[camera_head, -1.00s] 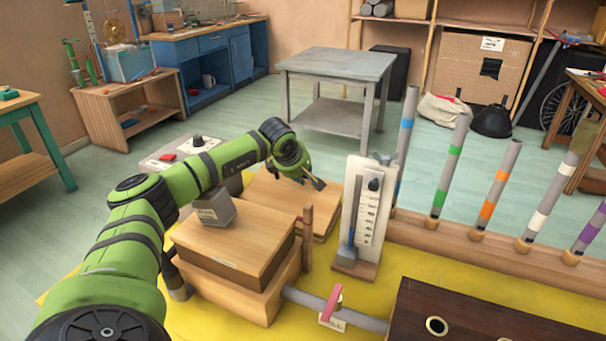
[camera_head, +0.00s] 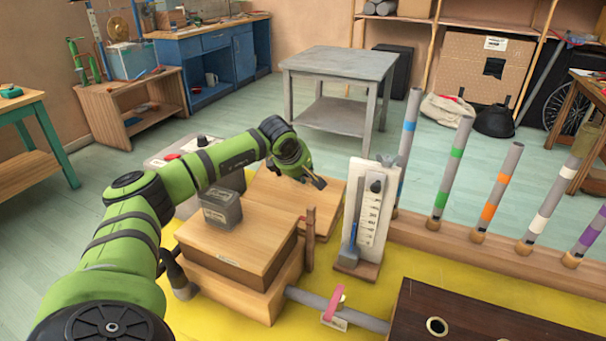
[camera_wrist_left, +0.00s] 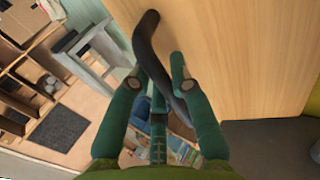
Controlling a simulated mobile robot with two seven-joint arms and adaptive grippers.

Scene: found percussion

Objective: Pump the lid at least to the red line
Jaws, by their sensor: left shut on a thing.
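A wooden box with a lid (camera_head: 262,243) stands on a yellow mat, and a grey block (camera_head: 221,207) rests on the lid. A flat wooden board (camera_head: 325,208) lies behind it. My left gripper (camera_head: 315,182) is over this board's far side. In the left wrist view its two fingers (camera_wrist_left: 157,70) are closed around a dark curved handle (camera_wrist_left: 147,35) beside a wooden panel (camera_wrist_left: 240,50). I cannot tell from the head view which part the handle belongs to. A white gauge board (camera_head: 366,205) with marks and a blue-grey slider (camera_head: 350,240) stands upright to the right. I cannot make out a red line.
A row of coloured-band tubes (camera_head: 450,168) stands in a wooden base at right. A grey pipe (camera_head: 308,298) with a pink lever (camera_head: 335,300) runs along the front to a dark wooden box (camera_head: 470,318). A reddish post (camera_head: 310,225) stands beside the lidded box.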

